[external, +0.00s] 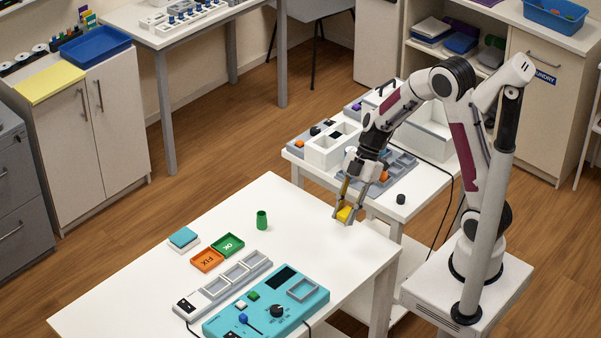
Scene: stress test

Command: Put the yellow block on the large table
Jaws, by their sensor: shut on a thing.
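The yellow block (344,214) is small and sits between the fingertips of my gripper (343,211). My gripper points down and is shut on the block. In the picture, it appears over the far right part of the large white table (240,204). I cannot tell exactly how high the block is above the tabletop, or whether it touches. The fingers hide part of the block.
A smaller white table (415,200) with bins stands behind. The large table's far middle is clear.

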